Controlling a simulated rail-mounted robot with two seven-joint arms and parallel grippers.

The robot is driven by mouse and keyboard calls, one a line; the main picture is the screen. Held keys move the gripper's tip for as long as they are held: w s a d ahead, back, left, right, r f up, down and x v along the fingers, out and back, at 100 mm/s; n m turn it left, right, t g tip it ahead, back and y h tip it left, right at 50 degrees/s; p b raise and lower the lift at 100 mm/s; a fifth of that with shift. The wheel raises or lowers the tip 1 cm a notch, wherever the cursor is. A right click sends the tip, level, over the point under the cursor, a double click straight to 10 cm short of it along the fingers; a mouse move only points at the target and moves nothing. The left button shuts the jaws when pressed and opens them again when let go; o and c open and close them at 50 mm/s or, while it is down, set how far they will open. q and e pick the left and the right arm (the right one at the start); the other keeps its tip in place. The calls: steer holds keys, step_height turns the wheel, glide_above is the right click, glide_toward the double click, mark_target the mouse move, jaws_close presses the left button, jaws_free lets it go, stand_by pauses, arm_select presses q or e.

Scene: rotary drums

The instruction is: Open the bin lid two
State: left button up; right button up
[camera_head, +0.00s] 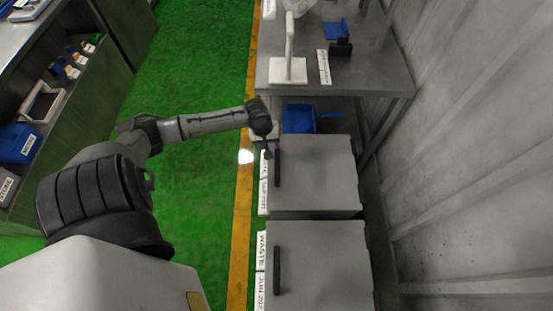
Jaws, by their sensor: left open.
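Two bins with flat grey lids stand in a row by the wall. The far lid (318,172) and the near lid (325,265) both lie closed, each with a black bar handle along its left side. I cannot tell from the picture which is lid two. My left gripper (267,151) is open and points down beside the far end of the far lid's handle (278,168). I cannot tell whether it touches the handle. It partly covers the far bin's white label (263,188). My right gripper is out of view.
A grey table (275,72) with a white stand (289,66) is beyond the bins. A blue dustpan-like tray (299,118) lies under it. The wall (470,160) runs along the right. Green floor (190,195) on the left is clear. A shelf unit (75,110) stands far left.

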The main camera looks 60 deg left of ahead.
mark_target(277, 160)
arm_select(q)
steer(key=f+b, duration=0.1)
steer(key=f, duration=0.3)
steer(key=w+f+b, duration=0.1)
steer(key=f+b, duration=0.1)
steer(key=f, duration=0.2)
steer(key=w+d+f+b, duration=0.1)
steer(key=f, duration=0.3)
steer(key=shift+w+d+f, duration=0.1)
steer(key=shift+w+f, duration=0.05)
steer(key=shift+f, duration=0.15)
steer(key=c, duration=0.4)
jaws_close()
